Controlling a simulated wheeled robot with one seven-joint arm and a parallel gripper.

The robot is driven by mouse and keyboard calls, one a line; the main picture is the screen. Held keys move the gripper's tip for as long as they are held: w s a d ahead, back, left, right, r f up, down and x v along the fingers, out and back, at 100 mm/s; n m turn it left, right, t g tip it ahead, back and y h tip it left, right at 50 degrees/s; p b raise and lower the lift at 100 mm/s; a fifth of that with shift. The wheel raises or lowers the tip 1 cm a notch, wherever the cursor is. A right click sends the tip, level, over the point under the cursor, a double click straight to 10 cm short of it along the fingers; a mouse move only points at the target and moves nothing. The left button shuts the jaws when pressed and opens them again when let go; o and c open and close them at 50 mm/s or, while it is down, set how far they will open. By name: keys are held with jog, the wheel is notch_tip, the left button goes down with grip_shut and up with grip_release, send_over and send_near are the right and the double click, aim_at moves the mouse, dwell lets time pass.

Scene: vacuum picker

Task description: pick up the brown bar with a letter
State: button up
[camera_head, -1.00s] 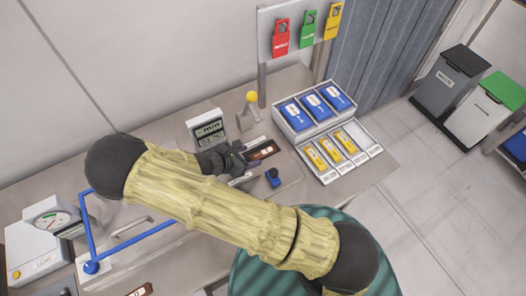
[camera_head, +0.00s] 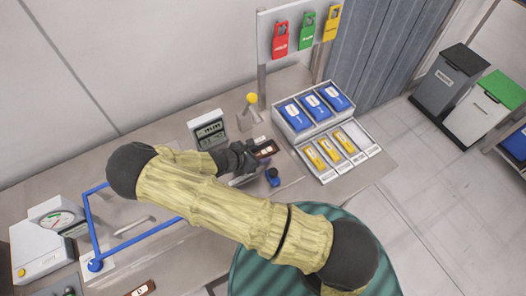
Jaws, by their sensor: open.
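A dark brown bar (camera_head: 266,149) with pale label markings lies on the bench, right of the small display unit; its markings are too small to read. My gripper (camera_head: 252,157) is open at the bar's left end and hides part of it. I cannot tell whether the fingers touch it or are around it. A second brown piece (camera_head: 144,289) with a white label bearing a dark letter-like mark lies at the bottom edge, partly cut off by the frame.
A blue-topped knob (camera_head: 272,177) stands just below the gripper. The display unit (camera_head: 209,131) and a yellow-topped post (camera_head: 252,98) stand behind. A rack of blue boxes (camera_head: 288,119) and yellow packs is to the right. A blue frame (camera_head: 142,241) is at left.

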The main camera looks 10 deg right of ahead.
aim_at(258, 155)
jog(key=shift+c, duration=0.2)
dwell(0.3)
jog(key=c, duration=1.2)
notch_tip(258, 155, up, 10)
jog(key=b, duration=0.2)
jog(key=shift+b, duration=0.3)
